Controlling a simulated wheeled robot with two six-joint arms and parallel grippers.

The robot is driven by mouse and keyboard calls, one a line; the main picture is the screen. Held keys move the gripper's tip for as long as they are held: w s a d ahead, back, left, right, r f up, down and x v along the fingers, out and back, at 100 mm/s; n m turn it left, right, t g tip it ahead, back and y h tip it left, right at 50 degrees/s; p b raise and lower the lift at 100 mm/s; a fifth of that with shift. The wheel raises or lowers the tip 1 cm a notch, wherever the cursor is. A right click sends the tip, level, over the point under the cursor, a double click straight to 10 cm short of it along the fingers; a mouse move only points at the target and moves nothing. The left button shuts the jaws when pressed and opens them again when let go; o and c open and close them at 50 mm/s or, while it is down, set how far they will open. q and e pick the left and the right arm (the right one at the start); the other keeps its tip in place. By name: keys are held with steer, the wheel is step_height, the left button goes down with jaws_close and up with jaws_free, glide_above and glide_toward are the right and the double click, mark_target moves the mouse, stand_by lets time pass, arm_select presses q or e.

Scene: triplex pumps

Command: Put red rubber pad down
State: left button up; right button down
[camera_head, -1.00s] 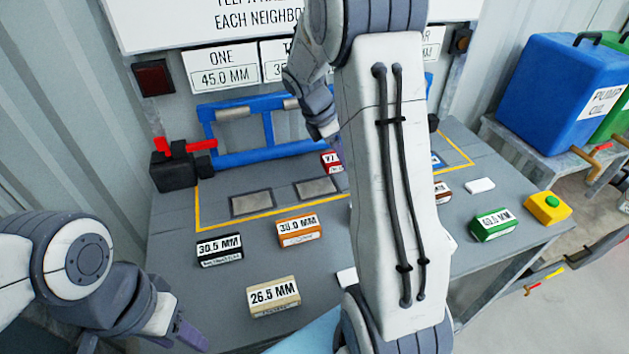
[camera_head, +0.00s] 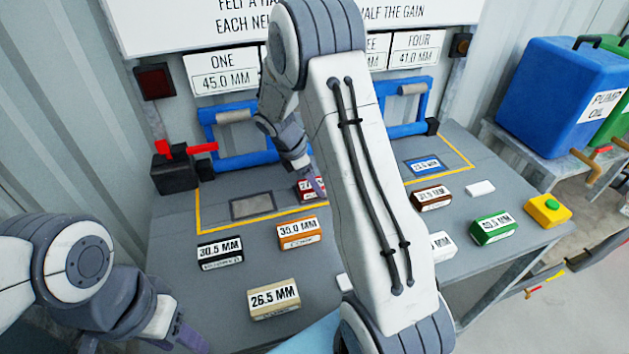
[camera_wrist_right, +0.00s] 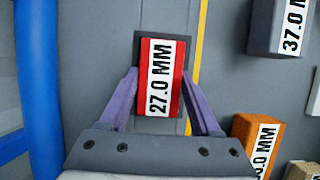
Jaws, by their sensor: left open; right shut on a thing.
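The red rubber pad (camera_head: 306,187) is labelled 27.0 MM in the right wrist view (camera_wrist_right: 158,78). My right gripper (camera_wrist_right: 158,95) is shut on it, with a purple finger at each side. The pad is over a dark inset plate inside the yellow outline. I cannot tell whether it touches the plate. In the head view, my right arm hides part of the pad and of the bench around it. My left gripper (camera_head: 182,338) is open at the lower left, apart from the pads.
Orange (camera_head: 298,232), black (camera_head: 220,252), cream (camera_head: 274,298), brown (camera_head: 431,198) and green (camera_head: 493,228) pads stand around the bench. A grey 37.0 MM pad (camera_wrist_right: 282,25) shows in the wrist view. A bare plate (camera_head: 252,206) is left of the red pad. Blue frames (camera_head: 245,150) stand behind.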

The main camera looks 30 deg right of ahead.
steer(key=shift+f, duration=0.15)
steer(key=shift+c, duration=0.5)
jaws_free()
steer(key=v, duration=1.2)
steer(key=s+a+r+m+y, duration=0.1)
steer(key=s+a+r, duration=0.15)
steer(key=a, duration=0.45)
steer(key=s+a+m+y, duration=0.2)
steer(key=s+a, duration=0.6)
steer(key=s, duration=0.4)
steer(key=s+a+f+m+t+y, duration=0.1)
steer(key=s+a+m, duration=0.3)
steer(key=s+a, duration=0.4)
steer(key=s+y, duration=0.1)
steer(key=s, duration=0.4)
steer(key=shift+a+m+p, duration=0.3)
steer(key=shift+a+m, duration=0.05)
steer(key=shift+m, duration=0.05)
